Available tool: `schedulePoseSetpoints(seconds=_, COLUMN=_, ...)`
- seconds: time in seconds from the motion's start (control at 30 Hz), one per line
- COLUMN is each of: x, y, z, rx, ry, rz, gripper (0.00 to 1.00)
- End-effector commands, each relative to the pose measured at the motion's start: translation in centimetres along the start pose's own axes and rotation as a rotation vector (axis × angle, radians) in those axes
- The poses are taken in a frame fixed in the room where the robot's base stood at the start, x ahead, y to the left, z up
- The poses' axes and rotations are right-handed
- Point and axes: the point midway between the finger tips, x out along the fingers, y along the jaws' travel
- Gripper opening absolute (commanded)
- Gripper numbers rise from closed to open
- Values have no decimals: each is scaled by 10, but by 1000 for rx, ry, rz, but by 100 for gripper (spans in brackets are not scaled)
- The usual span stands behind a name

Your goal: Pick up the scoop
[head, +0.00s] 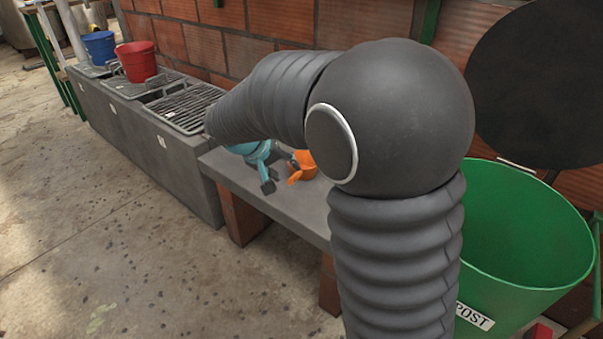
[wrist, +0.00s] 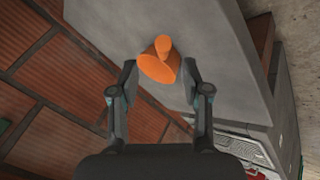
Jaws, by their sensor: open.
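The orange scoop (head: 303,166) lies on the grey bench top (head: 292,205), partly hidden by my arm in the head view. In the wrist view the scoop (wrist: 157,66) sits between and just beyond the fingertips, with its narrow handle pointing away from my gripper. My gripper (wrist: 160,82) is open, with one finger on each side of the scoop. I cannot tell whether either finger touches it. In the head view my gripper (head: 280,174) is beside the scoop, low over the bench.
A green bin (head: 530,225) marked "POST" stands at the right. A red bucket (head: 137,61) and a blue bucket (head: 99,47) stand on the grated grey blocks at the far left. A brick wall (head: 285,22) runs behind the bench. The concrete floor (head: 130,240) in front is clear.

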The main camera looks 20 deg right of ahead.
Motion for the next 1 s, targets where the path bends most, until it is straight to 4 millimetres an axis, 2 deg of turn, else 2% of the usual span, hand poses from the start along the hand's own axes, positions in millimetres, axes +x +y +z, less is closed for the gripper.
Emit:
schedulePoseSetpoints(seconds=0.1, x=16, y=0, z=0, rx=1, ry=-2, rz=0, gripper=48)
schedulePoseSetpoints(seconds=0.47, x=38, y=-2, z=-2, rx=1, ry=-2, rz=1, gripper=48)
schedulePoseSetpoints(seconds=0.7, x=71, y=-4, z=-5, rx=1, ry=-2, rz=0, gripper=48)
schedulePoseSetpoints(seconds=0.97, x=77, y=-4, z=-6, rx=1, ry=0, rz=-1, gripper=48)
schedulePoseSetpoints(seconds=1.0, x=77, y=-4, z=-6, rx=1, ry=0, rz=-1, gripper=45)
